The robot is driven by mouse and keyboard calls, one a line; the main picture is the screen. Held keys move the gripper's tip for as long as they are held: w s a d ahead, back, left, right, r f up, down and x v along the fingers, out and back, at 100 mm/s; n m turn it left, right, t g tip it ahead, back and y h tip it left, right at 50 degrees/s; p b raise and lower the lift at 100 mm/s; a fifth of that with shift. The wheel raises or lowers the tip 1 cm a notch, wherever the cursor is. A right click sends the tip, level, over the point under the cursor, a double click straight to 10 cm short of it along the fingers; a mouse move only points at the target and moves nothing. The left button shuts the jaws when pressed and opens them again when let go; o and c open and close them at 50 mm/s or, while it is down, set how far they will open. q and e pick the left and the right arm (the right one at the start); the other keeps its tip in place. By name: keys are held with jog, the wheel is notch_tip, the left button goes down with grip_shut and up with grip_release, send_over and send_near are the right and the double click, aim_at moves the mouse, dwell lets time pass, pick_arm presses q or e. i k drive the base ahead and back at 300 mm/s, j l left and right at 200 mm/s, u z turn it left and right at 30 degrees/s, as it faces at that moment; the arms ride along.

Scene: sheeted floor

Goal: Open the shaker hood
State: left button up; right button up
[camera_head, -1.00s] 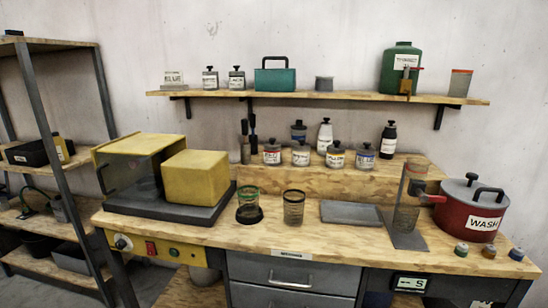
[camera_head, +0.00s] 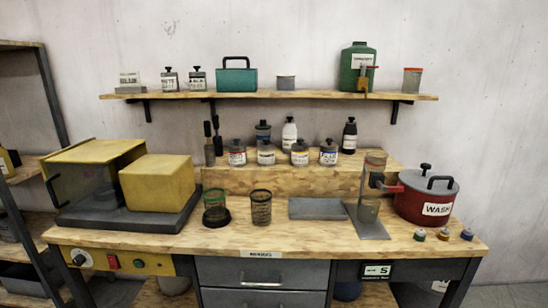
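The shaker hood (camera_head: 90,151) is on the left end of the workbench. It has a yellow top and a see-through front panel, with a dark handle (camera_head: 52,191) at its left edge. The hood looks lowered over the dark grey shaker base (camera_head: 120,222). A dark round shape shows dimly through the panel. A yellow box-shaped housing (camera_head: 158,182) stands on the same base, right beside the hood. Neither of my grippers is in view.
Below the hood is a yellow control panel (camera_head: 115,262) with a knob and buttons. Two glass beakers (camera_head: 261,207) stand right of the base. A red WASH pot (camera_head: 425,200) is farther right. A metal shelf rack (camera_head: 50,95) stands at the left.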

aim_at(97, 152)
jog(key=u, duration=1.4)
